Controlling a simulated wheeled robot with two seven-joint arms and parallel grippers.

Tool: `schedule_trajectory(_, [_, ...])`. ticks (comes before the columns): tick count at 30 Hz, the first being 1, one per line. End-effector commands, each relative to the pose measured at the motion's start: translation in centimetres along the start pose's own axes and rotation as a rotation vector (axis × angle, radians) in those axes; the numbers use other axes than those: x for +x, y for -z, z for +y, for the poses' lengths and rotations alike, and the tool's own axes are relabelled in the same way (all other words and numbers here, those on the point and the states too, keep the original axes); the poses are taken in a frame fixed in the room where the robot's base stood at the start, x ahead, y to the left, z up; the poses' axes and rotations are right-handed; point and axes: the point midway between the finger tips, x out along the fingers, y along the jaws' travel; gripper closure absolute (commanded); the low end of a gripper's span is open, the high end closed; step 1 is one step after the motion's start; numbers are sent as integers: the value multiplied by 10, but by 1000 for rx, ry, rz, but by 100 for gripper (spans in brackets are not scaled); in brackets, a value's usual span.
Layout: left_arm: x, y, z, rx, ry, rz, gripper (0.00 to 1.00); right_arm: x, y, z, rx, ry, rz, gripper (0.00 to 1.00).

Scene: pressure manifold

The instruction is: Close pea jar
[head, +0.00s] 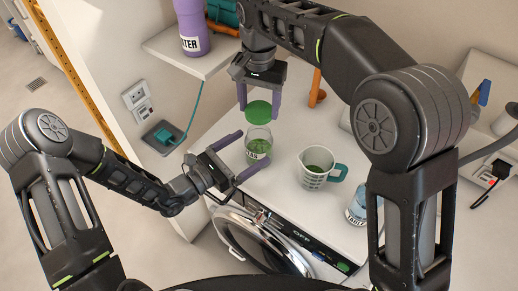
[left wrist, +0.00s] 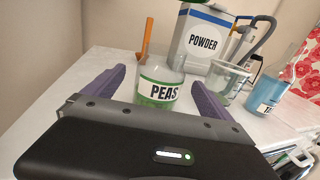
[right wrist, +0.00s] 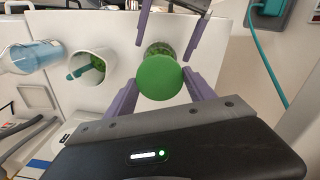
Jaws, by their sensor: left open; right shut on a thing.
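The pea jar (head: 258,153) is a clear glass with green contents, upright and open on the white worktop. Its PEAS label (left wrist: 158,92) faces the left wrist camera. My left gripper (head: 254,149) is open, its purple fingers on either side of the jar; I cannot tell if they touch it. My right gripper (head: 260,110) is shut on the round green lid (head: 258,109) and holds it above the jar, apart from the rim. In the right wrist view the lid (right wrist: 160,77) hides part of the jar (right wrist: 158,49).
A measuring jug (head: 312,178) with a teal handle and green contents stands right of the jar. A blue-liquid bottle (head: 356,210) is further right. A POWDER container (left wrist: 203,40) and an orange utensil (left wrist: 146,38) stand behind. A shelf (head: 190,58) with a purple bottle (head: 192,28) is at upper left.

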Motion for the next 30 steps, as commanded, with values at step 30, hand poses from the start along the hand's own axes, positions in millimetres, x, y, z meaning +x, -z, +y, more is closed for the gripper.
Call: schedule_trajectory(30, [72, 0, 0, -1, 0, 1, 19, 0, 0, 0, 0, 0, 0, 80])
